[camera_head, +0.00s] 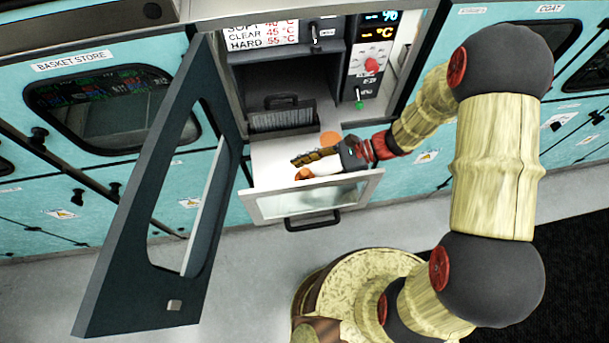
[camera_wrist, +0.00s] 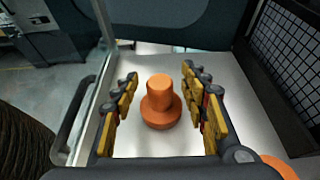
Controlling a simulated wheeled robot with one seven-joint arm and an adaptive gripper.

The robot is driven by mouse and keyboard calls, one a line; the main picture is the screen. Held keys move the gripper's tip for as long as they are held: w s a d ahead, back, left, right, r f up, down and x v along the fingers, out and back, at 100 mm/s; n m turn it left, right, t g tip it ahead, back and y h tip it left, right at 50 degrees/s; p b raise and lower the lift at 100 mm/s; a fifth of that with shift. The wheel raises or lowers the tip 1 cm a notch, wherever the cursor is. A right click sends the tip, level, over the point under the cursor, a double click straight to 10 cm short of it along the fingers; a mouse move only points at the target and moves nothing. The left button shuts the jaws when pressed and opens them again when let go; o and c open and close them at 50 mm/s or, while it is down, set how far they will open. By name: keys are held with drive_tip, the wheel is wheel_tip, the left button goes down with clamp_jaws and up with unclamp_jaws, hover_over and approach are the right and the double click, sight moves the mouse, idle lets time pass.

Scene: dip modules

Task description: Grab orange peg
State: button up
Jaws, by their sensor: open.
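The orange peg (camera_wrist: 160,102) stands upright on the white drawer floor in the wrist view, with a wide round base and a narrower top. In the head view the peg (camera_head: 304,174) shows as a small orange shape at the left end of my gripper. My gripper (camera_wrist: 160,95) is open, with one finger pad row on each side of the peg and a visible gap on both sides. In the head view my gripper (camera_head: 304,166) reaches into the open drawer from the right. Nothing is held.
The pulled-out drawer (camera_head: 352,189) has a glass front and dark handle. A dark basket (camera_head: 283,117) stands at its back. Another orange round thing (camera_head: 330,138) lies behind my gripper. An open teal-grey door (camera_head: 140,215) stands to the left.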

drive_tip(key=c, duration=0.3)
drive_tip(key=c, duration=0.8)
clamp_jaws()
